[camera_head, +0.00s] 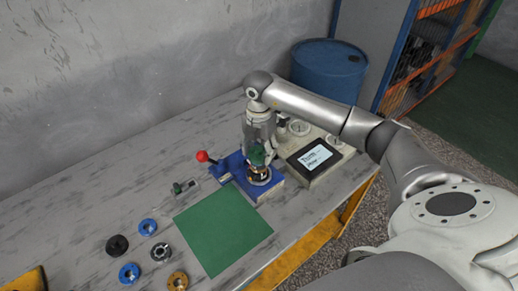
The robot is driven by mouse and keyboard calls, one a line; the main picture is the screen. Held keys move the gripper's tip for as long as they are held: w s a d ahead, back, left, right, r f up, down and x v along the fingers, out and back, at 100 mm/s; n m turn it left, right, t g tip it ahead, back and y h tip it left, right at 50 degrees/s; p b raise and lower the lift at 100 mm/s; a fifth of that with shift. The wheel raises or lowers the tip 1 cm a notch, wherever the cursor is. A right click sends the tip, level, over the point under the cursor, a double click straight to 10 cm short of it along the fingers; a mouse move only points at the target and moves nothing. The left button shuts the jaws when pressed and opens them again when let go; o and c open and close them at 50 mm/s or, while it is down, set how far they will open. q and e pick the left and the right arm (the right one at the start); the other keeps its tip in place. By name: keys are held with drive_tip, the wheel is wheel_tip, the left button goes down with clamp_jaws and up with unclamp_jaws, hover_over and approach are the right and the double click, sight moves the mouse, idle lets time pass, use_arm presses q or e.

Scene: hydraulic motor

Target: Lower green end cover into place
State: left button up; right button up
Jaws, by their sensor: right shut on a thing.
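The green end cover (258,157) is small in the head view and partly hidden by my right gripper. My right gripper (260,150) points down and is shut on it. The cover is just above the ringed part (259,174) on the blue fixture (270,190). I cannot tell whether the cover touches that part. My left gripper is not in view.
A red-knobbed lever (202,157) stands at the fixture's left. A control box with a screen (315,156) is to the right. A green mat (224,229) lies in front, and several blue, black and brass rings (129,272) lie at left. A blue barrel (328,70) stands behind.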

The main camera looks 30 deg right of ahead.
drive_tip(key=o, duration=1.3)
drive_tip(key=o, duration=0.4)
drive_tip(key=shift+r+p, duration=1.7)
drive_tip(key=shift+r, duration=0.75)
drive_tip(key=shift+s+f, duration=0.1)
